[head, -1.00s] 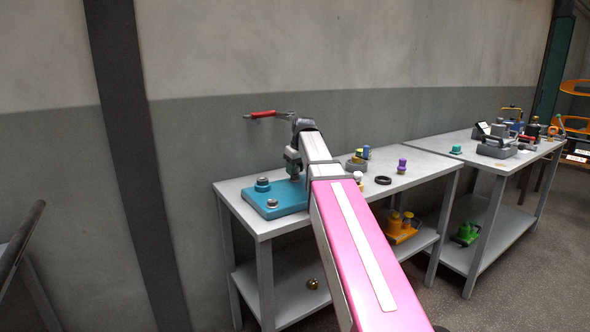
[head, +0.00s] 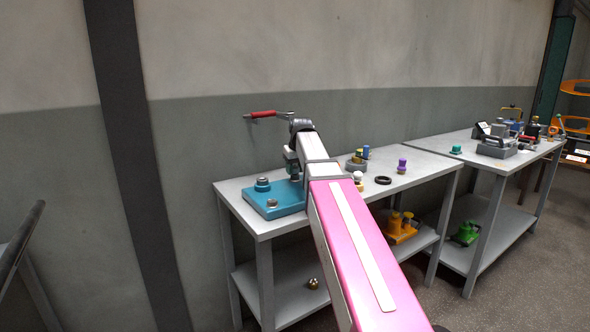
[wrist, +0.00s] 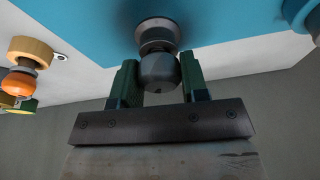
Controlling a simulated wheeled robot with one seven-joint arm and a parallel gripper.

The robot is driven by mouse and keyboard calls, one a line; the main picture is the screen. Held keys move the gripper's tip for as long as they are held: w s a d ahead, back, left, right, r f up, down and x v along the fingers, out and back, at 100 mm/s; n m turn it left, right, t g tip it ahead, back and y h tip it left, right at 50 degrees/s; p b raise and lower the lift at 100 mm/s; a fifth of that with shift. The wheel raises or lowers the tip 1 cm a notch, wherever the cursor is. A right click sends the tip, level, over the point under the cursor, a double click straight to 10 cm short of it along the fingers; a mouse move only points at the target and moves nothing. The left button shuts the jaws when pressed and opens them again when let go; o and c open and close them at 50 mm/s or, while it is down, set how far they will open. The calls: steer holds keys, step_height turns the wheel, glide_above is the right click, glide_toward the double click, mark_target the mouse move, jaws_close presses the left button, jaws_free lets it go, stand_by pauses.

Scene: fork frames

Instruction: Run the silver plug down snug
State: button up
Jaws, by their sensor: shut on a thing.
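The silver plug (wrist: 158,70) is a dark grey, rounded knob with a wider round collar beyond it, at the blue plate (wrist: 90,22). My gripper (wrist: 160,76) has its two green fingers shut on the knob, one on each side. In the head view my gripper (head: 293,168) points down at the right part of the blue plate (head: 288,201), and the held plug is mostly hidden there. The wrist view does not show clearly whether the collar sits flush with the plate.
Two other grey fittings, one at the back left (head: 262,184) and one at the front (head: 271,203), stand on the plate. To the right are a black ring (head: 383,180) and a purple knob (head: 402,165). A red-handled tool (head: 262,114) is near the wall.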

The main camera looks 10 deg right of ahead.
steer(key=shift+m, duration=0.5)
steer(key=shift+m+h, duration=0.3)
steer(key=shift+m, duration=0.6)
steer(key=shift+m+h, duration=0.3)
steer(key=shift+m, duration=0.6)
steer(key=shift+m, duration=0.8)
steer(key=o, duration=0.8)
steer(key=shift+c, duration=0.2)
